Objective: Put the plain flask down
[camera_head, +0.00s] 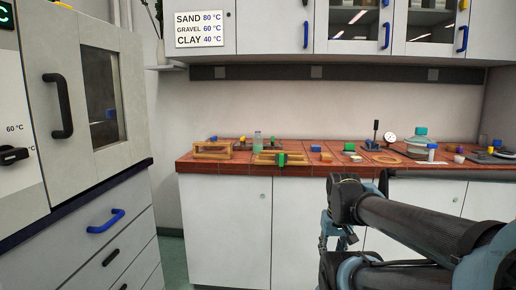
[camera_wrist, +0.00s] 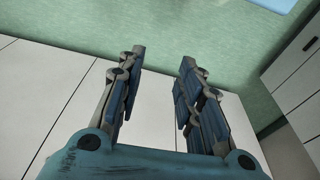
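My gripper (camera_wrist: 162,60) is open in the wrist view, with its two fingers apart. Only pale cabinet fronts and green floor show between them, and no flask is in it. In the head view my arm reaches in from the lower right, in front of the bench cabinets and below the top. A clear, pale-green vessel (camera_head: 258,142) stands upright on the red tiled bench (camera_head: 310,170), left of centre. A wide clear vessel with a teal cap (camera_head: 420,140) stands at the right of the bench. I cannot tell whether either is the plain flask.
A wooden rack (camera_head: 212,150) and a wooden stand with a green clip (camera_head: 282,159) are on the bench's left half. A round dial (camera_head: 390,138) and small blocks stand farther right. A tall cabinet (camera_head: 85,95) is at the left. A temperature sign (camera_head: 199,29) hangs above.

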